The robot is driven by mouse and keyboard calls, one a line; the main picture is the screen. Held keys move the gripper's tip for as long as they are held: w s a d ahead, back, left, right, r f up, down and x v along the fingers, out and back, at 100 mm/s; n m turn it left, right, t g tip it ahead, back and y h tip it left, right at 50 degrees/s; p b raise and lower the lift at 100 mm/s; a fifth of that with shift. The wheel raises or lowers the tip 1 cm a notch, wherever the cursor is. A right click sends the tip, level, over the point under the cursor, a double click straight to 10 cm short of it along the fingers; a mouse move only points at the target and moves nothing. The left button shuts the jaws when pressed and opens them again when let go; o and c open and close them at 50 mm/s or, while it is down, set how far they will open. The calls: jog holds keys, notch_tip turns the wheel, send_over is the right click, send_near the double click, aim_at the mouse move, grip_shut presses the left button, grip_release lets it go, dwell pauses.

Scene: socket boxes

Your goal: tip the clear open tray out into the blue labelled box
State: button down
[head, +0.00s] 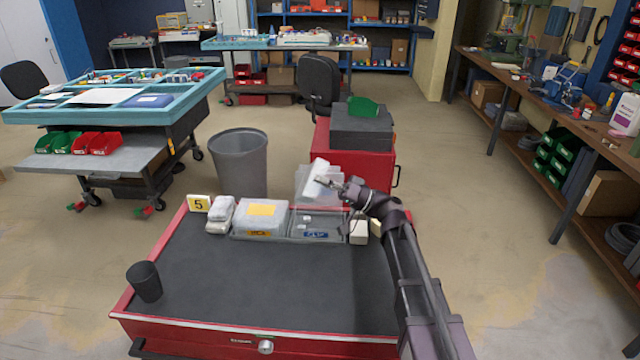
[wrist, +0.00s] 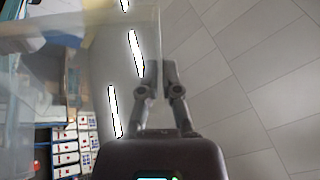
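My gripper (head: 337,184) is shut on the rim of the clear tray (head: 318,174), which looks whitish in the head view. The tray is steeply tilted above the back of the blue labelled box (head: 318,228). In the wrist view my gripper (wrist: 158,78) has its two fingers close together at the wall of the see-through tray (wrist: 95,50). The blue labelled box is clear and stands at the back of the red cart's top. A translucent panel (head: 304,190), seemingly its raised lid, stands behind it. I cannot tell what is inside the tray or the box.
A clear box with an orange label (head: 245,230) stands left of the blue one. Pale packs (head: 220,215) and a sign marked 5 (head: 199,203) are farther left. A small white block (head: 359,232) is at right. A black cup (head: 145,282) stands front left; the mat's middle is clear.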

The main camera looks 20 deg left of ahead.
jog(key=w+d+f+g+y+b, duration=0.1)
jog(key=d+f+y+b, duration=0.2)
jog(key=b, duration=0.6)
jog(key=shift+d+y, duration=1)
jog(key=shift+d, duration=0.15)
dwell(1.3)
jog(key=shift+w, duration=0.1)
dwell(0.7)
jog(key=shift+r+p, duration=2.35)
jog(key=shift+r, duration=0.15)
jog(key=shift+r, duration=0.1)
jog(key=h+p, duration=0.2)
jog(key=p, duration=0.1)
jog(key=r+t+h+p, duration=0.1)
jog(key=h+p, duration=0.1)
jog(key=p, duration=0.2)
jog(key=h+p, duration=0.2)
jog(key=p, duration=0.1)
jog(key=shift+r+t+h+p, duration=0.25)
jog(key=shift+t+h+p, duration=0.05)
jog(key=shift+t+p, duration=0.1)
jog(key=shift+f, duration=0.2)
jog(key=shift+r+p, duration=0.15)
jog(key=shift+p, duration=0.15)
